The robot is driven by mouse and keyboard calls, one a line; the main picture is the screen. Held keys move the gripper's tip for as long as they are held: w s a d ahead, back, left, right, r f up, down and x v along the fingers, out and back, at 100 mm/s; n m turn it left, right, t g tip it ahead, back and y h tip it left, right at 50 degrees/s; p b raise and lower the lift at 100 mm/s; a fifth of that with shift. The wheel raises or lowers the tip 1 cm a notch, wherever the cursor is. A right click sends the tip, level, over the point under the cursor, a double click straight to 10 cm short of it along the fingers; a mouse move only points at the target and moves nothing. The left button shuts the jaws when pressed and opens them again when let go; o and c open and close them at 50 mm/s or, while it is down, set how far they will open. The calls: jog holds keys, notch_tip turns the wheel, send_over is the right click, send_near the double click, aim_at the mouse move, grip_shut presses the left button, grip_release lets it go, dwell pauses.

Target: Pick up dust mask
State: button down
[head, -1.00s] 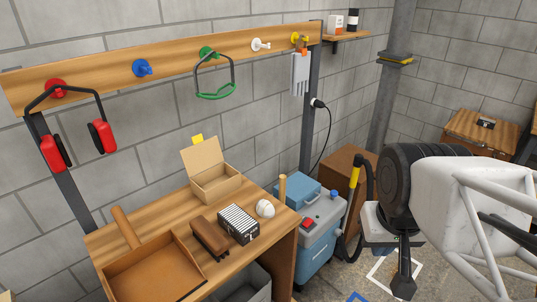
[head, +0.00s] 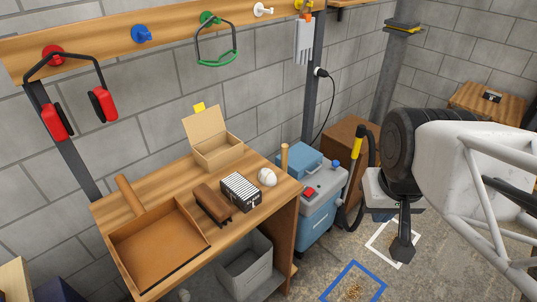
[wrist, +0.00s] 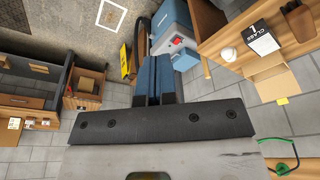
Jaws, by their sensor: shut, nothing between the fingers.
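The dust mask (head: 267,177) is a small white cup shape on the wooden workbench (head: 282,206), near its right end. It also shows in the wrist view as a white rounded shape (wrist: 229,54), to the upper right of my fingers. My gripper (wrist: 153,60) has blue fingers shut together with nothing between them. It is apart from the mask. In the head view my arm is at the right, well clear of the bench, and the fingers are hard to make out there.
Beside the mask are a black-and-white striped box (head: 240,190), a wooden peg (head: 284,158) and an open carton (head: 218,151). A brown brush (head: 213,204) and tray (head: 160,248) lie further left. A blue vacuum (head: 318,205) stands right of the bench.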

jog(key=c, duration=1.8)
grip_release()
jog(key=shift+c, duration=0.2)
jog(key=o, duration=1.6)
jog(key=shift+o, duration=0.2)
